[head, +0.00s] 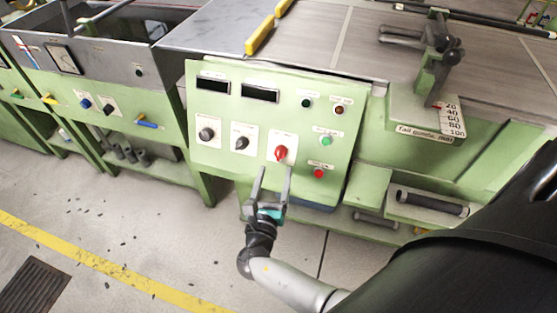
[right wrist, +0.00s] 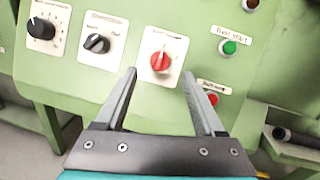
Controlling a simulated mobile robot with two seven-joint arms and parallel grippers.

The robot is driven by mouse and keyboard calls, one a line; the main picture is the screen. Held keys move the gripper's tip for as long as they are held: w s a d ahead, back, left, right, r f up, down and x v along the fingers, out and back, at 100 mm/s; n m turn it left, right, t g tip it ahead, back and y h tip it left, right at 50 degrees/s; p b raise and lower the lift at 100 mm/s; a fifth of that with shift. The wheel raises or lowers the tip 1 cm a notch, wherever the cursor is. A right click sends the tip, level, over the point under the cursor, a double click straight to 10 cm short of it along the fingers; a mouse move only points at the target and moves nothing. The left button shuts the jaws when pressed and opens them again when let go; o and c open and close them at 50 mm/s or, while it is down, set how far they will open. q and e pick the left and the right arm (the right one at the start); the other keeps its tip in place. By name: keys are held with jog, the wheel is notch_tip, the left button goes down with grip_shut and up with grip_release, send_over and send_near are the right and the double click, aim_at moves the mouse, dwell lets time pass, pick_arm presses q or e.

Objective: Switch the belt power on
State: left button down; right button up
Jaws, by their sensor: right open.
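The green control panel (head: 215,155) faces me in the head view. A red rotary switch (head: 281,152) sits on a white plate at its lower middle, and it also shows in the right wrist view (right wrist: 160,62). Its label is too blurred to read. My right gripper (head: 275,172) is open and empty, just in front of and below the red switch. In the right wrist view its fingertips (right wrist: 159,76) stand on either side of the switch's lower edge, and I cannot tell whether they touch the panel. My left gripper is not in view.
A black rotary switch (right wrist: 97,44) and a black knob (right wrist: 41,28) sit left of the red switch. A green button (right wrist: 230,47) and a red button (right wrist: 212,99) sit to its right. A conveyor belt (head: 375,45) runs behind the panel. The floor in front is mostly clear.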

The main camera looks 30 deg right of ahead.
aim_at(279, 159)
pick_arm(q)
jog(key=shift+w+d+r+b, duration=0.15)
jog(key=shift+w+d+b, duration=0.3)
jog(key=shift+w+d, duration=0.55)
pick_arm(e)
jog(key=x, duration=0.6)
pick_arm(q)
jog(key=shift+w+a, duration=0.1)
pick_arm(e)
jog(key=shift+c, duration=0.2)
jog(key=shift+s+a, duration=0.1)
grip_shut()
